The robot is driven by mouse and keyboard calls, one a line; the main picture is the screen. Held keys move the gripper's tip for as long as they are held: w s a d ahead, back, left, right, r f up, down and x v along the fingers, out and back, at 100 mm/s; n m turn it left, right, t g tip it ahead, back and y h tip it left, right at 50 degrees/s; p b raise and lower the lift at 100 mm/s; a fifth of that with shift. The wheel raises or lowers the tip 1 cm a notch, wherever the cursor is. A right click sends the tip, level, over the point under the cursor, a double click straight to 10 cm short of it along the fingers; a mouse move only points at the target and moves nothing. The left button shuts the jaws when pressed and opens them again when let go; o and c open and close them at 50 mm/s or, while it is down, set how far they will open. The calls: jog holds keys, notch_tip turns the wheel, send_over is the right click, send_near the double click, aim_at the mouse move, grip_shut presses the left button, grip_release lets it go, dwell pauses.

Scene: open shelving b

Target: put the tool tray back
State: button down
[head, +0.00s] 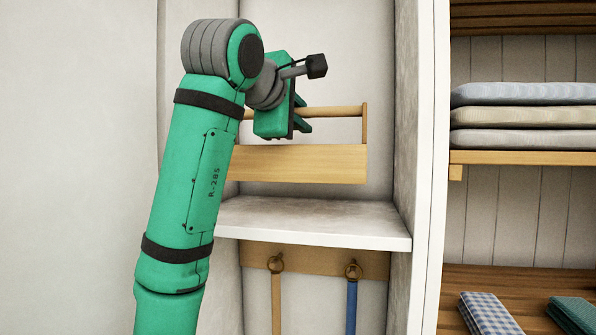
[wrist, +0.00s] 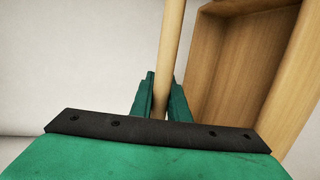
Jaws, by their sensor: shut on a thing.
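The tool tray (head: 300,165) is a light wooden box with upright ends and a round handle bar (head: 338,111) along its top. My gripper (head: 303,126) is shut on the handle bar. In the wrist view the bar (wrist: 171,55) runs between the two green fingers (wrist: 160,98), and the tray's open inside (wrist: 232,60) shows at the right. The tray hangs roughly level in the alcove, a little above the white shelf (head: 312,222), with a gap below it. My arm hides the tray's left end in the head view.
Side walls (head: 405,120) of the alcove stand close to the tray's right end. Below the shelf, a wooden rail (head: 325,262) holds hanging handles, one blue (head: 351,305). At the right, shelves hold folded cushions (head: 522,115) and cloths (head: 490,313).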

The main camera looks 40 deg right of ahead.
jog(key=shift+s+f, duration=0.2)
jog(key=shift+f, duration=0.45)
jog(key=shift+a+f, duration=0.25)
jog(key=shift+f, duration=0.35)
jog(key=shift+d+f, duration=0.15)
jog(key=shift+f, duration=1.8)
jog(key=c, duration=1.7)
grip_release()
jog(key=shift+f, duration=0.15)
jog(key=shift+w, duration=0.1)
jog(key=shift+w, duration=0.1)
